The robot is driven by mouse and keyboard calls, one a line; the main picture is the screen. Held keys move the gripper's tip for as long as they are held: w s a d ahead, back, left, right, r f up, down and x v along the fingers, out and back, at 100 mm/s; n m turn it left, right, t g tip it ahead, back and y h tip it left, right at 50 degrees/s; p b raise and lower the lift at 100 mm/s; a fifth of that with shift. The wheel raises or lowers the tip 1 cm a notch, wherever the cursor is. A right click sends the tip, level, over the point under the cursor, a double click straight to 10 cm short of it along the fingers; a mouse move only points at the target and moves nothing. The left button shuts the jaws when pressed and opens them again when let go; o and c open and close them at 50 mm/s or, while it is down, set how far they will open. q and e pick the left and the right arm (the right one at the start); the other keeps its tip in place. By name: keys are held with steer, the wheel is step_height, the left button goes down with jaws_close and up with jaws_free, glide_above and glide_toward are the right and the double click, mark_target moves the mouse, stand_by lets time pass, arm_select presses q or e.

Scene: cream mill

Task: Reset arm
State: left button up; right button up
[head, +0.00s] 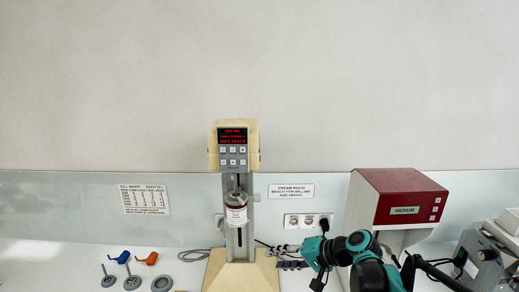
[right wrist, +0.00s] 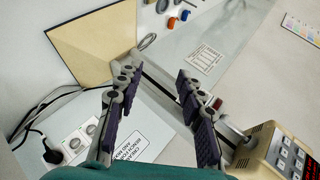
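My right arm, teal and black, comes in from the lower right in the head view. Its right gripper (head: 279,257) points left, just right of the cream mill's (head: 213,148) stand. The right wrist view shows the right gripper (right wrist: 157,82) with its purple-padded fingers spread apart and nothing between them. The mill's control head (right wrist: 283,152) is beside the fingers at the lower right there. My left gripper is not in view.
A red-topped box marked MEDIUM (head: 405,195) stands right of the mill, behind my arm. A grey device (head: 485,258) is at far right. Blue (head: 123,257) and orange (head: 150,258) small parts and grey discs lie at left. Cables run near the wall sockets (head: 307,221).

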steer(key=s+d+f+n+h+b, duration=0.1)
steer(key=s+d+f+h+b, duration=0.2)
steer(key=s+f, duration=0.4)
steer(key=s+d+f+n+h+b, duration=0.1)
steer(key=s+d+f+h+b, duration=0.2)
steer(key=s+f, duration=0.4)
steer(key=s+d+f+n+t+h+b, duration=0.1)
steer(key=s+d+f+h+b, duration=0.2)
steer(key=s+d+f+b, duration=0.2)
steer(key=s+d+f, duration=0.1)
steer(key=s+f, duration=0.2)
steer(key=s, duration=0.1)
steer(key=shift+n+h+b, duration=0.3)
